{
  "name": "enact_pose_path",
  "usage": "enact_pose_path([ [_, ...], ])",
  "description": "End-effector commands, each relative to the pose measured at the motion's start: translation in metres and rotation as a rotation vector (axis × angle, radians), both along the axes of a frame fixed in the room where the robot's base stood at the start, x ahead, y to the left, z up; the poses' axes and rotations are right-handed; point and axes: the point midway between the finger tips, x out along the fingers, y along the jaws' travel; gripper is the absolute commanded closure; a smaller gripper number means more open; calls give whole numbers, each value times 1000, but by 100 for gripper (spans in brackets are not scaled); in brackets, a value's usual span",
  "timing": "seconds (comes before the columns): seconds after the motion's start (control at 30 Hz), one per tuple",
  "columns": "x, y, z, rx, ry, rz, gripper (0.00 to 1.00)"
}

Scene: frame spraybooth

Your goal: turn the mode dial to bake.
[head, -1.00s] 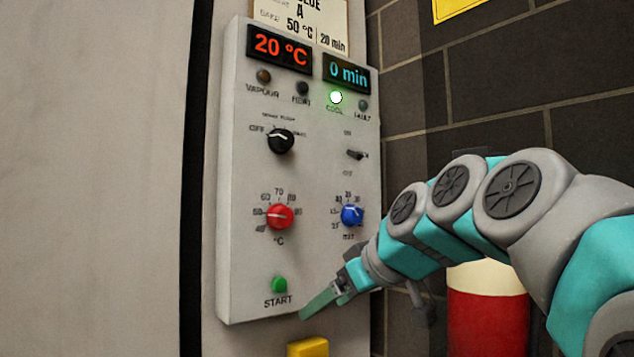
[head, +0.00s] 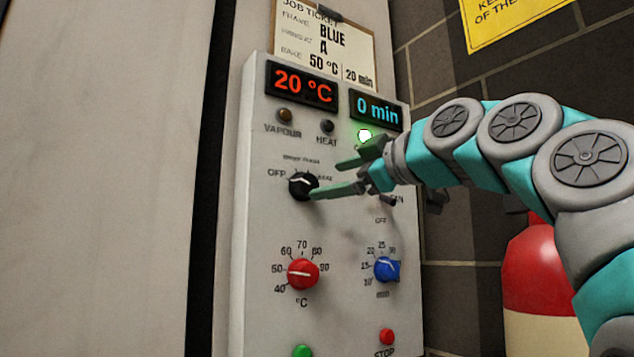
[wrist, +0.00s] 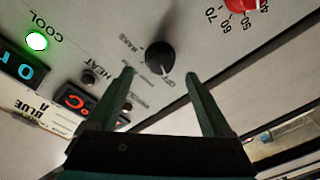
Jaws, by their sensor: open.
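The mode dial (head: 302,186) is a round black knob with a white pointer line, on the pale control panel. The line points towards OFF; the BAKE label is at its right. My gripper (head: 326,180) is open and empty, coming in from the right. In the head view its lower fingertip overlaps the dial's right edge; contact cannot be told. In the wrist view the dial (wrist: 160,57) lies just beyond the gap between the fingertips (wrist: 160,75).
Below are a red temperature knob (head: 303,273), a blue minutes knob (head: 386,269), a green button (head: 302,351) and a red STOP button (head: 386,336). The COOL lamp (head: 364,135) is lit green. My gripper hides the fan switch. A red-and-cream cylinder (head: 535,270) stands right.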

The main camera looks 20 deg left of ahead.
Motion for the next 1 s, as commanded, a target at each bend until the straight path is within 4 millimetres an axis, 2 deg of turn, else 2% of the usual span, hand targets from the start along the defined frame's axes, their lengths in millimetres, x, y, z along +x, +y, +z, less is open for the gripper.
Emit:
enact_pose_path([
  [0.33, 30, 41, 2, -1, 4, -1, 16],
  [0.67, 34, 48, -1, -1, 3, -1, 16],
  [1.0, 34, 48, -1, -1, 3, -1, 53],
])
